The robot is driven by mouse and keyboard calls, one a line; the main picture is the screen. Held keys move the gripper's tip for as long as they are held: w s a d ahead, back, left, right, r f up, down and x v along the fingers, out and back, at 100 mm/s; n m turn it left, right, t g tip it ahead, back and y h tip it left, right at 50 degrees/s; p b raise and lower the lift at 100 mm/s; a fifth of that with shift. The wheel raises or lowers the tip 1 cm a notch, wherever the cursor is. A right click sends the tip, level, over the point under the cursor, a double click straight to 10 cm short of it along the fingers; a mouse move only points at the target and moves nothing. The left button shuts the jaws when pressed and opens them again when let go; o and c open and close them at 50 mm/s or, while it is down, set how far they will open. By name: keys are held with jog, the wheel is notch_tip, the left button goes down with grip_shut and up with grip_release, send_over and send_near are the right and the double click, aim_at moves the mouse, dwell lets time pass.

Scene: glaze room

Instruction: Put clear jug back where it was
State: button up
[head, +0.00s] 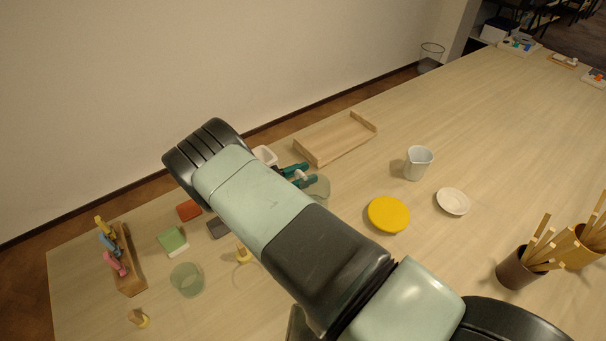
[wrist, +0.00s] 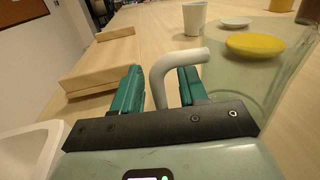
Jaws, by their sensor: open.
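The clear jug (head: 319,187) stands on the table just beyond my gripper, partly hidden by my arm in the head view. In the wrist view the clear jug (wrist: 268,75) fills the right side, and its white handle (wrist: 172,72) comes up between my fingers. My gripper (wrist: 155,88) is open, with one teal finger on each side of the handle. Gaps show beside the handle, so the fingers do not look closed on it. In the head view my gripper (head: 297,173) is at the jug's left side.
A wooden tray (head: 335,150) lies behind the jug. A white container (head: 266,154) is close to my gripper's left. To the right are a yellow disc (head: 388,214), a pale beaker (head: 418,163) and a white saucer (head: 453,201). A clear green cup (head: 187,280) stands at front left.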

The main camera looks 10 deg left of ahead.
jog(key=shift+r, duration=0.2)
jog(key=v, duration=0.7)
jog(key=shift+s+a, duration=0.15)
jog(key=shift+a, duration=0.05)
jog(key=shift+r, duration=0.1)
